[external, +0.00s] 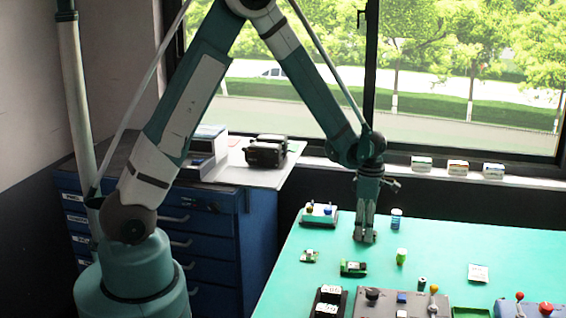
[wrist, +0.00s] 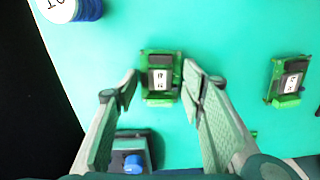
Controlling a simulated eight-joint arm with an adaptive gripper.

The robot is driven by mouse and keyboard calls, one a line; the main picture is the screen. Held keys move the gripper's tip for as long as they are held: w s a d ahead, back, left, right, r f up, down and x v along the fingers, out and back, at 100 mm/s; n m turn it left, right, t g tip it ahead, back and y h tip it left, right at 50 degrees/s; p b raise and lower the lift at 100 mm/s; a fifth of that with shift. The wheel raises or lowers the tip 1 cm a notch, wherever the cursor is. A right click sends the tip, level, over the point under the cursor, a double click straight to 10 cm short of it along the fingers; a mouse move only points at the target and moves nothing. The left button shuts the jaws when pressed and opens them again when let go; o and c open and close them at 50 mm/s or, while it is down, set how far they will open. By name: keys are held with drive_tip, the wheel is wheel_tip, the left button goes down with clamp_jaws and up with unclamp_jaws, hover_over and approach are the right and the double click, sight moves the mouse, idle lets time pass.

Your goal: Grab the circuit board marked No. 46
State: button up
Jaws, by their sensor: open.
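In the wrist view a green circuit board (wrist: 147,61) with a dark block and a white label lies between my gripper's fingertips (wrist: 161,86). The label's sideways marking is too small to read surely as 46. My gripper (external: 364,238) is open and empty, pointing straight down low over the table, with one finger to each side of this board. The external view does not clearly show the board behind the fingers. A second similar board (wrist: 288,81) lies to the right, outside the fingers; it also shows in the external view (external: 353,267). Its label is also unclear.
A blue-and-white cylinder (external: 396,219) and a device with a blue button (external: 320,216) stand near my gripper. A green cylinder (external: 401,256) stands right. Control boxes (external: 400,304) line the front. The right side of the green table is largely clear.

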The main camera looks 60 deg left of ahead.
drive_tip(key=c, duration=0.6)
drive_tip(key=shift+r, duration=0.1)
drive_tip(key=shift+c, duration=0.2)
wheel_tip(320, 180, up, 10)
drive_tip(key=p, duration=0.1)
drive_tip(key=shift+p, duration=0.3)
idle(0.4)
